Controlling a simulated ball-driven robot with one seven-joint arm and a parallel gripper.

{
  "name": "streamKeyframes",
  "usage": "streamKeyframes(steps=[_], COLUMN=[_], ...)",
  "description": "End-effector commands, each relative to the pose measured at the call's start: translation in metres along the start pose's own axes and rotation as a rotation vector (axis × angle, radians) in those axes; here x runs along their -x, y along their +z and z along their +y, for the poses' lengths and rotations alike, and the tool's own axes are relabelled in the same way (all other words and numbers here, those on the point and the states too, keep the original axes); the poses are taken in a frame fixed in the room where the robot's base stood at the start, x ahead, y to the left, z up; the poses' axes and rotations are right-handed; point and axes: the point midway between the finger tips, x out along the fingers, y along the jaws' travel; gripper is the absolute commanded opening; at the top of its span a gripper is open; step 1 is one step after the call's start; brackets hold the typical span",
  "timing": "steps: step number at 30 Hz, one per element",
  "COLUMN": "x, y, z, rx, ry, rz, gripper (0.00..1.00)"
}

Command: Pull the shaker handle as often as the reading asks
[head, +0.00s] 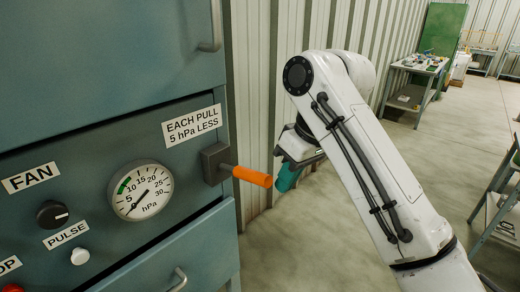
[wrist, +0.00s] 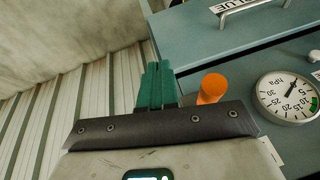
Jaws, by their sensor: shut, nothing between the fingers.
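The shaker handle, an orange grip (head: 252,176) on a dark bracket, sticks out from the cabinet front in the head view. It also shows in the wrist view (wrist: 211,88), right of my fingers. My gripper (head: 286,180) has teal fingers, shut and empty, just right of the handle's end in the head view; whether they touch it I cannot tell. The pressure gauge (head: 142,191) has its needle pointing lower left, near the scale's low end below 5, outside the green band. The sign (head: 192,125) reads "EACH PULL 5 hPa LESS".
The panel carries a FAN knob (head: 52,214), a white PULSE button (head: 80,256) and a red button (head: 12,288). A drawer with a metal handle (head: 178,279) is below. A corrugated wall stands behind my gripper. Open floor lies right, with workbenches (head: 415,68).

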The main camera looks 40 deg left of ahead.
Motion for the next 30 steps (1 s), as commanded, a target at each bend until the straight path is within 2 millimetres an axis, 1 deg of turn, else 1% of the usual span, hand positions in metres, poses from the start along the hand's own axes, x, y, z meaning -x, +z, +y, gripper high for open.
streamKeyframes(steps=[1, 5, 9, 12, 15, 18, 22, 30], x=[0.013, 0.044, 0.086, 0.114, 0.138, 0.155, 0.167, 0.17], y=[-0.008, -0.027, -0.049, -0.061, -0.07, -0.075, -0.079, -0.08], z=[-0.003, -0.014, -0.031, -0.042, -0.053, -0.06, -0.066, -0.068], rx=[0.012, 0.046, 0.081, 0.096, 0.107, 0.113, 0.116, 0.118], ry=[0.009, 0.023, 0.042, 0.056, 0.067, 0.074, 0.079, 0.078], rz=[-0.008, -0.037, -0.067, -0.084, -0.095, -0.101, -0.106, -0.106], gripper=[0.0, 0.0, 0.0, 0.0, 0.0, 0.0, 0.0, 0.0])
